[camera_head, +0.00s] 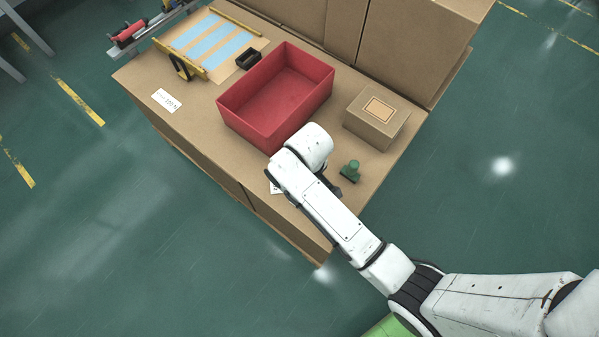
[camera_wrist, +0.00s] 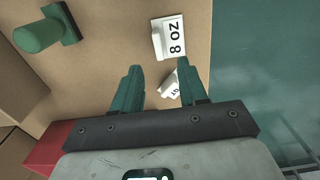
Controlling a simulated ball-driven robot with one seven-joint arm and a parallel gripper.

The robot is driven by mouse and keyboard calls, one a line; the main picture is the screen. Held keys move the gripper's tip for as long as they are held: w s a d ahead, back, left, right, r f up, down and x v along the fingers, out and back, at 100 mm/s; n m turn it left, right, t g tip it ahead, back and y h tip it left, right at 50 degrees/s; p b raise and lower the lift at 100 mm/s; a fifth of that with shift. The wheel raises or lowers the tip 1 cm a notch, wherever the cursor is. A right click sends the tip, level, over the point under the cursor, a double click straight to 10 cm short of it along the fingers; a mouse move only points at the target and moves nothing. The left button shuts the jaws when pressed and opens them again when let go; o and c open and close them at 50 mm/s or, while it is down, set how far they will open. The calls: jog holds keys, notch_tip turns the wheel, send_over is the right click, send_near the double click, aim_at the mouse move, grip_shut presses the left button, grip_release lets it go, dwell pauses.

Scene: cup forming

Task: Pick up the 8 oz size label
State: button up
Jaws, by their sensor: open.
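The white 8 oz size label (camera_wrist: 174,37) lies on the cardboard surface in the wrist view, its black print turned sideways, just beyond my fingertips. My gripper (camera_wrist: 159,65) is open, with its two green fingers apart and nothing held. A second white label (camera_wrist: 170,87) shows between the fingers, partly hidden by the right one; its print is cut off. In the head view, a bit of a white label (camera_head: 275,187) shows beside my arm; I cannot tell which label it is.
A green stamp-like object (camera_head: 350,170) stands right of my arm, also in the wrist view (camera_wrist: 38,36). A red bin (camera_head: 325,88) and a small cardboard box (camera_head: 364,127) stand behind. Another white label (camera_head: 166,100) lies at left. The table (camera_head: 306,217) drops off at its front edge.

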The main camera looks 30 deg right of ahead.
notch_tip(320, 180, down, 9)
jog(key=shift+d+r+b, duration=0.1)
jog(key=shift+d+b, duration=0.05)
jog(key=shift+b, duration=0.75)
grip_shut()
